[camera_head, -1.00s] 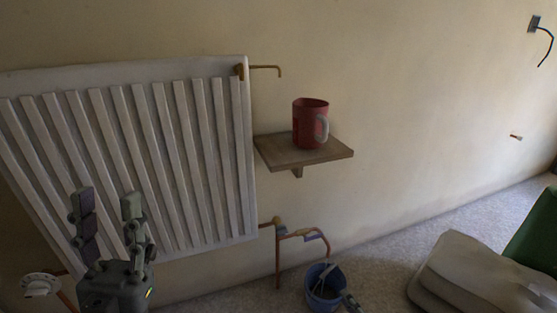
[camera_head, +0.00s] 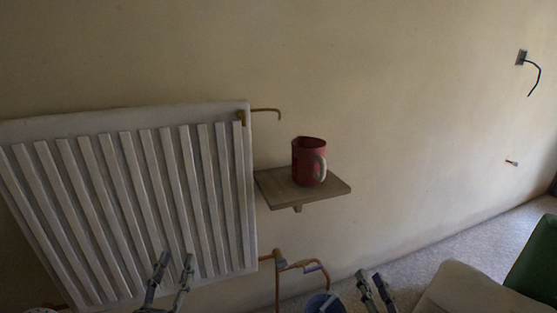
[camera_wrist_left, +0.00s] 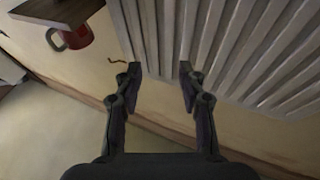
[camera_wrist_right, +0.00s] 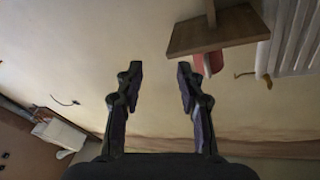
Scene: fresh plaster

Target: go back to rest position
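My left gripper (camera_head: 172,268) is at the bottom of the head view, in front of the white radiator. Its fingers stand apart with nothing between them, as the left wrist view (camera_wrist_left: 158,75) also shows. My right gripper (camera_head: 372,284) is at the bottom, right of the blue bucket. In the right wrist view (camera_wrist_right: 160,75) its fingers are apart and empty. A red mug (camera_head: 307,162) with a pale handle stands upright on a small wooden shelf (camera_head: 285,192). Both grippers are clear of the mug.
The white radiator (camera_head: 130,190) fills the left of the wall, with copper pipes (camera_head: 300,268) at its lower right. A blue bucket (camera_head: 322,303) is low in the middle. A beige cushion-like object (camera_head: 462,290) and a green object (camera_head: 535,250) lie at the lower right.

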